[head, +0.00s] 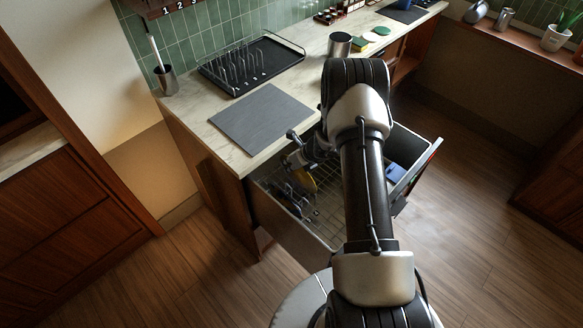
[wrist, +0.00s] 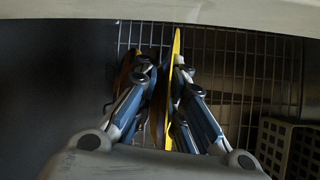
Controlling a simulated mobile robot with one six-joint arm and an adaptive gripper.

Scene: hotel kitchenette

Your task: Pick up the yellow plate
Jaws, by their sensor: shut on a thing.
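The yellow plate (head: 306,180) stands on edge in the wire rack of the open drawer (head: 325,238), partly hidden by my arm. In the wrist view the yellow plate (wrist: 174,55) appears nearly edge-on, upright between my fingers. My gripper (head: 298,164) reaches down into the drawer. In the wrist view my gripper (wrist: 166,75) is shut on the plate, one finger on each side. An orange-brown plate (wrist: 124,70) stands just left of it, partly behind the left finger.
A slatted basket (wrist: 289,148) is at the right in the wrist view. A blue item (head: 394,173) lies at the drawer's right. Above, the counter holds a grey mat (head: 262,117), a black dish rack (head: 250,65) and a metal canister (head: 339,45). Floor right of the drawer is clear.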

